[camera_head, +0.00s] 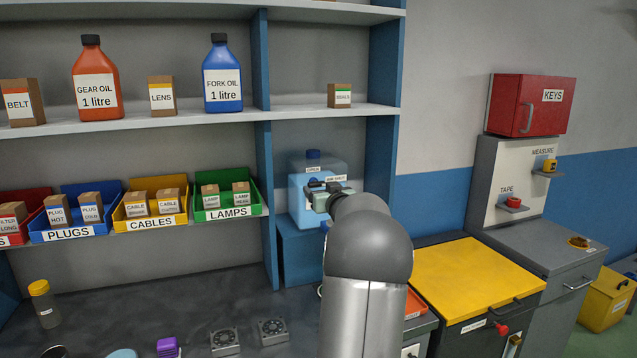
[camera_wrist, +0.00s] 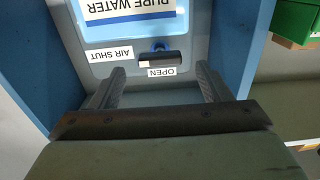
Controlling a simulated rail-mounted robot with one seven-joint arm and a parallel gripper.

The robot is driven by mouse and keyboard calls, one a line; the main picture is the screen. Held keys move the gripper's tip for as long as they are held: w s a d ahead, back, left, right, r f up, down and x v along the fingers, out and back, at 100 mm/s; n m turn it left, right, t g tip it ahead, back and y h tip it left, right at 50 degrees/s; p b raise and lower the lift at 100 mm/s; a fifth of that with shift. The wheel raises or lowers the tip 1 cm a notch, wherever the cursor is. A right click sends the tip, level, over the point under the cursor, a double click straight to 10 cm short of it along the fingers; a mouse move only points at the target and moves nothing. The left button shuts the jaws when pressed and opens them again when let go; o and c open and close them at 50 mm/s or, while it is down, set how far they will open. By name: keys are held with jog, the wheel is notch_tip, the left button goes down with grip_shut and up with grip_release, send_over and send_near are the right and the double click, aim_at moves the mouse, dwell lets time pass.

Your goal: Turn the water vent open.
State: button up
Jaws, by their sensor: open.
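The water container (camera_head: 299,212) is a translucent blue jug with a dark blue cap, standing in the shelf's right bay in the head view. In the wrist view its front shows a PURE WATER label (camera_wrist: 125,10), an AIR SHUT label (camera_wrist: 110,53) and an OPEN label (camera_wrist: 162,72), upside down. The vent (camera_wrist: 160,59) is a dark bar lying crosswise with a blue hub, close to the OPEN label. My gripper (camera_wrist: 160,82) is open, its fingers apart on either side below the bar. I cannot tell whether they touch anything. In the head view my gripper (camera_head: 320,195) is at the jug's front, partly hiding it.
Blue shelf uprights (camera_head: 266,165) flank the jug closely. A green LAMPS bin (camera_head: 228,201) is to its left and a blue box (camera_head: 298,252) is under it. A yellow-topped cabinet (camera_head: 470,268) stands at right, and a dark bench (camera_head: 190,310) at lower left.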

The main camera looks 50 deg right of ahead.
aim_at(318, 185)
jog(key=shift+p+x, duration=0.4)
jog(key=shift+x, duration=1.5)
jog(key=c, duration=1)
